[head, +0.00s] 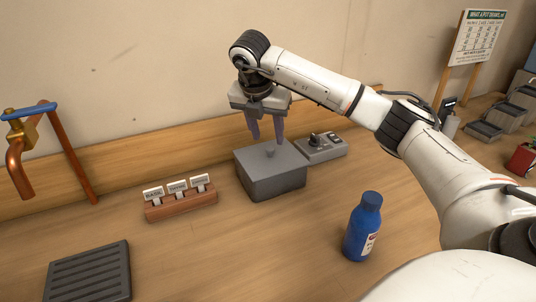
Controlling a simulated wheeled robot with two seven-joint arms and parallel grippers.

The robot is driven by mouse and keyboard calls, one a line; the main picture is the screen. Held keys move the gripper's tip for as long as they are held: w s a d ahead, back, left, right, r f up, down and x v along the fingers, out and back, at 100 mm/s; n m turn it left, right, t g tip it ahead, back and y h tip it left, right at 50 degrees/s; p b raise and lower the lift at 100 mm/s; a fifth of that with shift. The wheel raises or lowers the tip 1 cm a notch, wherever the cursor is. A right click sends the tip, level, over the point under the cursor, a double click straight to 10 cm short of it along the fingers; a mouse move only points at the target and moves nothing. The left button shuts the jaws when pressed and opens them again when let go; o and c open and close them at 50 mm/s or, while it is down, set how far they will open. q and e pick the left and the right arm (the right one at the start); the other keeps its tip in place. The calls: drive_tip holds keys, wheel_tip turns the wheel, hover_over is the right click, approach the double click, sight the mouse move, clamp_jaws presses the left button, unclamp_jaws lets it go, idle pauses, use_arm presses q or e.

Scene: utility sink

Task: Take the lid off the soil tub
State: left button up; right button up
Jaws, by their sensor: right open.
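The soil tub (277,184) is a grey box standing on the wooden counter in the middle of the head view. Its flat grey lid (254,161) is on top, with a small round knob (270,151) in the middle. My right gripper (267,140) points down just above the lid, its two fingers apart and empty. The fingertips are close to the knob's height, behind or beside it; I cannot tell whether they touch the lid. My left gripper is not in view.
A blue bottle (364,230) stands to the right in front of the tub. A wooden label holder (181,205) is to the left, and a grey device (320,149) sits close behind right. A slotted tray (90,274) and copper tap (18,160) are at left.

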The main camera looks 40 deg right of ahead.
sight(270, 148)
drive_tip(key=p+x, duration=0.1)
drive_tip(key=x, duration=0.4)
drive_tip(key=shift+w+d+f, duration=0.15)
drive_tip(key=shift+f, duration=0.2)
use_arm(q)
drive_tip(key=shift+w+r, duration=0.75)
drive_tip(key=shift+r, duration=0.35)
use_arm(e)
drive_tip(key=shift+c, duration=0.5)
clamp_jaws()
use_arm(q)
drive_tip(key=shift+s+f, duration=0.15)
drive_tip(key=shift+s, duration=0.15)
